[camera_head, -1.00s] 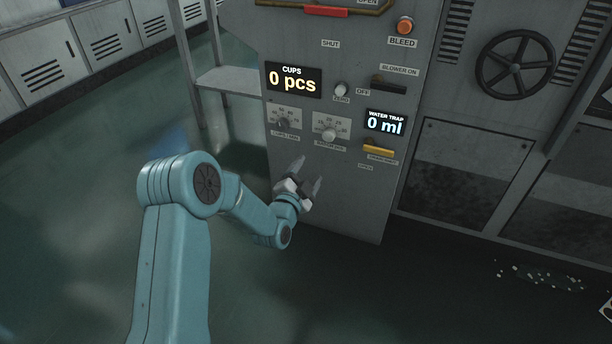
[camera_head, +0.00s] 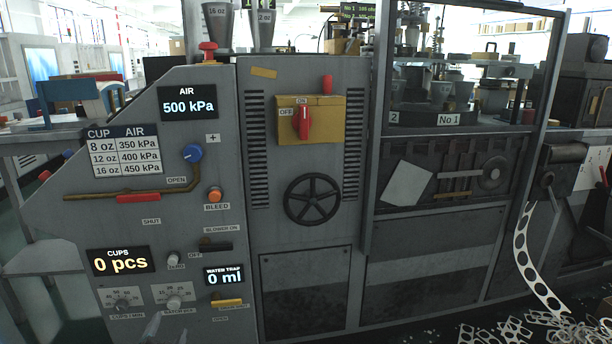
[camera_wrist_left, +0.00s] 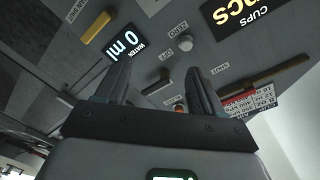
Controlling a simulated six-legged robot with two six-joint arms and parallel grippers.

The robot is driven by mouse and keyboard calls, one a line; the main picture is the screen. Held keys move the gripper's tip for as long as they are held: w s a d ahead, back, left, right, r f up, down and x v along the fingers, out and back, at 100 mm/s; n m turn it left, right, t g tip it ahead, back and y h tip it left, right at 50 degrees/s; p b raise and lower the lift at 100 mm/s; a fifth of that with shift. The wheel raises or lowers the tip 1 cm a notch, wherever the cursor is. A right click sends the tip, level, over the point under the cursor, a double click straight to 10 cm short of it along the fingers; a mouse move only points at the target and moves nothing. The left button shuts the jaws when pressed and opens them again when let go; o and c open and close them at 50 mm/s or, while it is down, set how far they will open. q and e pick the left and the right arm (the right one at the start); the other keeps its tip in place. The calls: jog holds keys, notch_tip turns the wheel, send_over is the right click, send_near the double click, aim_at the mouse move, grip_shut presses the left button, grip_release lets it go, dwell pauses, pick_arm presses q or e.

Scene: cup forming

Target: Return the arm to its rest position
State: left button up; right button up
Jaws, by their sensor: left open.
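My left gripper (camera_head: 166,328) shows only as grey fingertips at the bottom edge of the head view, in front of the lower control panel. The rest of my left arm is out of that view. In the left wrist view the gripper (camera_wrist_left: 161,70) is open, its two dark fingers apart with nothing between them. Beyond them is the grey control panel (camera_wrist_left: 225,50), seen upside down. Its water trap display (camera_wrist_left: 122,45) reads 0 ml. My right gripper is not in view.
The machine's panel has an air display (camera_head: 188,102) at 500 kPa, a blue knob (camera_head: 193,153), a red-handled switch (camera_head: 303,122) and a black handwheel (camera_head: 312,200). The cups display (camera_head: 122,262) reads 0 pcs. Punched scrap (camera_head: 535,265) hangs and lies at right.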

pick_arm(q)
jog(key=s+d+r+n+g+h+p, duration=0.15)
jog(key=s+d+r+g+p, duration=0.25)
jog(key=s+d+p, duration=0.45)
jog(key=s+d+r+g+h+p, duration=0.35)
jog(key=d+p, duration=0.25)
jog(key=p, duration=0.6)
jog(key=s+d+f+n+g+p, duration=0.1)
jog(key=s+d+n+g+p, duration=0.1)
jog(key=s, duration=0.9)
jog(key=s+d+f+n+g+h+p, duration=0.1)
jog(key=s+d+n+g+p, duration=0.2)
jog(key=s, duration=0.8)
jog(key=d+n+g, duration=0.2)
jog(key=n+g, duration=0.1)
jog(key=g, duration=0.1)
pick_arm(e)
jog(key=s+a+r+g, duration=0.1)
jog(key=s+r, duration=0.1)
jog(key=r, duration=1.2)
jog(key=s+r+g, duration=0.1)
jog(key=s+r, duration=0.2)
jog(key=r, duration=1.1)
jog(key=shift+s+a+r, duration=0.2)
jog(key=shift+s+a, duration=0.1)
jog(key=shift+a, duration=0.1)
